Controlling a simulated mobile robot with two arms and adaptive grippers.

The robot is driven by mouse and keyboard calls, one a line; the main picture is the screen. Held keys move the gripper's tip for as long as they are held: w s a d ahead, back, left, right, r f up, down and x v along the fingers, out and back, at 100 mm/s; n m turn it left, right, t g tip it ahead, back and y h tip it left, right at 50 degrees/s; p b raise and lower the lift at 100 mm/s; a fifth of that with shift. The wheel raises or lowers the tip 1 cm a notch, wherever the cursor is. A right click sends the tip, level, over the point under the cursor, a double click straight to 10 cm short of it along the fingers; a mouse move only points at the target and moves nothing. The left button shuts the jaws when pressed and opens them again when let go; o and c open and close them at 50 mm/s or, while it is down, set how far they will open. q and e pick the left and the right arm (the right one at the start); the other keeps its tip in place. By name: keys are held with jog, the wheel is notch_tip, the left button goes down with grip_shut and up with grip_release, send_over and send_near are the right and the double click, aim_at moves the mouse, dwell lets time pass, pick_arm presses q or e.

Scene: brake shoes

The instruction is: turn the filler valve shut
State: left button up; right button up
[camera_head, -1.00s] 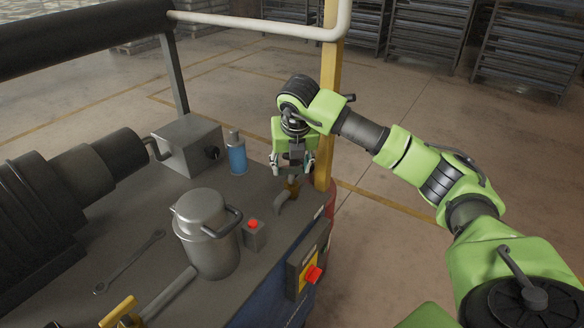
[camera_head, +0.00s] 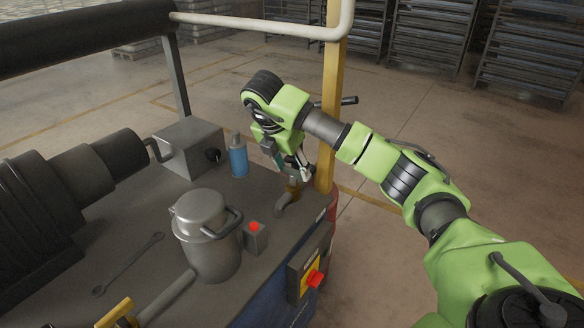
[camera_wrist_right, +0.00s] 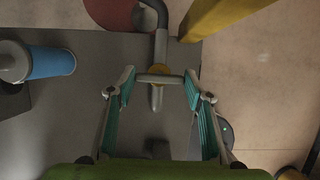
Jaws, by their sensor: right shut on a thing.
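The filler valve (camera_head: 291,192) is a small brass-coloured fitting on a bent grey pipe at the right end of the grey bench. In the right wrist view its crossbar handle (camera_wrist_right: 160,79) lies across the space between the fingers, with the pipe running up behind it. My right gripper (camera_head: 297,175) comes down on the valve at a slant from the upper left. The fingers partly hide the valve in the head view. My left gripper is not in view.
A yellow post (camera_head: 331,120) stands close to the right of the valve. A blue bottle (camera_head: 238,159) and a grey box (camera_head: 187,146) stand left of it. A lidded metal can (camera_head: 207,240) and a red-button box (camera_head: 255,237) are nearer. A wrench (camera_head: 128,266) lies flat.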

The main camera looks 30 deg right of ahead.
dwell(0.3)
jog(key=o, duration=1.1)
jog(key=shift+r, duration=0.15)
jog(key=v, duration=1.1)
jog(key=shift+a+r, duration=0.2)
jog(key=shift+r, duration=0.2)
jog(key=shift+f, duration=0.1)
